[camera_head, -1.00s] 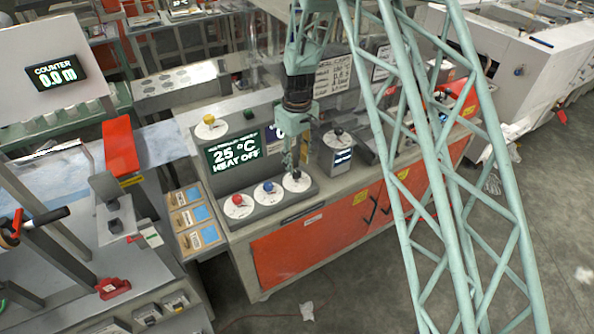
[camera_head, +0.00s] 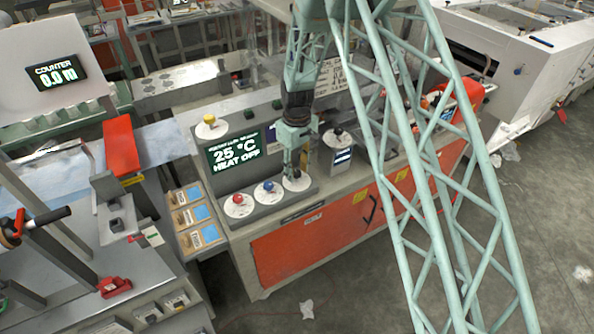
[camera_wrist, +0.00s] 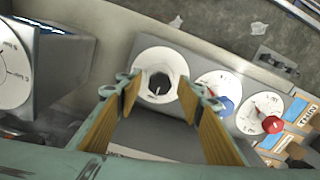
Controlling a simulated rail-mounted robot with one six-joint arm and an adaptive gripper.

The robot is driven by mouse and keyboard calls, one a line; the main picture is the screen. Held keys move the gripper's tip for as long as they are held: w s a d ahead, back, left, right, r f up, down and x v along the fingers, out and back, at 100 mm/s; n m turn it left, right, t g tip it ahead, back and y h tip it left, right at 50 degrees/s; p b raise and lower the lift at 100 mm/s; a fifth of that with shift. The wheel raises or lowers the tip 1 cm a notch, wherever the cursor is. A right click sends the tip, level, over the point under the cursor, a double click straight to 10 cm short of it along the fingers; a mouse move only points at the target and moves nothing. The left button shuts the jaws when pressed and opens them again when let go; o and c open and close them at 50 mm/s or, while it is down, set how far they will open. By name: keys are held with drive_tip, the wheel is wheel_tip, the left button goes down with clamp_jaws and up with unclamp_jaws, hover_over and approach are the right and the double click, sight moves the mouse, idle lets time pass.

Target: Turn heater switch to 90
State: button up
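A row of three white dials stands on the grey control panel: one with a red knob (camera_head: 238,202), one with a blue knob (camera_head: 269,189), and one with a black knob (camera_wrist: 159,84). The display (camera_head: 235,152) above reads 25 °C, HEAT OFF. A yellow-knobbed dial (camera_head: 210,124) sits on top of the panel. My gripper (camera_head: 292,172) is over the black-knobbed dial and hides part of it. In the wrist view its two orange-padded fingers (camera_wrist: 165,92) are apart, with the black knob showing between their tips. I cannot tell whether they touch it.
A separate grey box with another black-knobbed dial (camera_head: 338,136) stands close to the right of my gripper. Wooden blocks with blue labels (camera_head: 193,218) are left of the panel. A counter display (camera_head: 55,73) reads 0.0 m.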

drive_tip(key=shift+c, duration=0.7)
drive_tip(key=c, duration=0.7)
drive_tip(key=shift+c, duration=0.2)
drive_tip(key=shift+m+b, duration=0.4)
drive_tip(key=shift+b, duration=0.05)
drive_tip(key=shift+f+m+b, duration=0.15)
drive_tip(key=shift+m+b, duration=0.85)
drive_tip(key=shift+m, duration=0.1)
drive_tip(key=m+b, duration=0.3)
drive_tip(key=m, duration=0.1)
drive_tip(key=m+b, duration=0.2)
drive_tip(key=m, duration=0.3)
drive_tip(key=shift+a+m, duration=0.1)
drive_tip(key=shift+m, duration=0.2)
drive_tip(key=shift+m+b, duration=1.15)
drive_tip(key=shift+m, duration=1.45)
